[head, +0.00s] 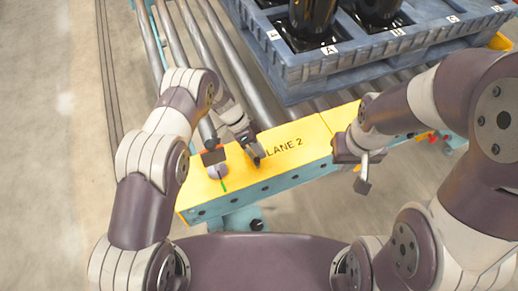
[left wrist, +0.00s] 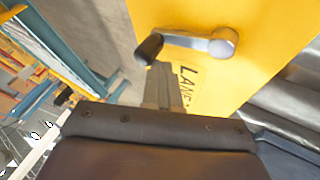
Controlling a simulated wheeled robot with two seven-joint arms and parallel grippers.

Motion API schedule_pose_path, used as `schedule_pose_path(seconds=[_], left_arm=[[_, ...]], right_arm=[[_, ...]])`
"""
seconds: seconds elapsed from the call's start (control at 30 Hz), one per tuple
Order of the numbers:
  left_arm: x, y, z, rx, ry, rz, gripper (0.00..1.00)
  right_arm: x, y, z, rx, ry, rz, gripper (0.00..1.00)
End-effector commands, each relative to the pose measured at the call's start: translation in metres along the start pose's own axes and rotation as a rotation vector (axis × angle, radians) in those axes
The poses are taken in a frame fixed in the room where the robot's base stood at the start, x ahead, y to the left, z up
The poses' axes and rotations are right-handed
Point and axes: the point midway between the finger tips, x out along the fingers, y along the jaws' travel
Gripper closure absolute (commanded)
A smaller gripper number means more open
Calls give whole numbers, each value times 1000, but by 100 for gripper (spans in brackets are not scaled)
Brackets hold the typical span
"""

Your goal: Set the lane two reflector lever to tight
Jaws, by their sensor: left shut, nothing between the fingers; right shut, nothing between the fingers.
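The yellow lane two panel (head: 300,143) carries the black "LANE 2" lettering. Its lever (head: 217,173) is at the panel's left end, partly hidden by a dark block in the head view. In the left wrist view the lever (left wrist: 190,41) shows a silver hub, a short silver arm and a black knob pointing left. My left gripper (head: 256,160) is shut and empty, between the lever and the lettering. Its fingers (left wrist: 164,75) appear just below the knob; contact cannot be told. My right gripper (head: 362,186) is shut and empty, in front of the panel's right part.
A green mark (head: 224,185) lies on the panel just in front of the lever. Steel rollers (head: 238,75) run behind the panel. A blue-grey pallet (head: 370,50) with black cylinders stands on them at the back right. Open floor (head: 50,150) lies to the left.

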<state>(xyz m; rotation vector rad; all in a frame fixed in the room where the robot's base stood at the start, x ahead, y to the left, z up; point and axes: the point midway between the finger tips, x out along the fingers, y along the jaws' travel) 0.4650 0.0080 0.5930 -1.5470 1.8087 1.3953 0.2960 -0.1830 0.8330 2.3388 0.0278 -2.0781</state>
Motion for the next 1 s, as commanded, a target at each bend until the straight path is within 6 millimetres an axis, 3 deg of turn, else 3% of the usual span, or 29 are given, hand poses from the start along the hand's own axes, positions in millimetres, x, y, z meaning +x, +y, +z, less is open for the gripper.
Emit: schedule_pose_path(seconds=[0.83, 1.0], left_arm=[[0, 0, 0, 0, 0, 0, 100], [-14, 0, -1, 0, 1, -3, 100]], right_arm=[[0, 0, 0, 0, 0, 0, 100], [-2, 0, 0, 0, 0, 0, 100]])
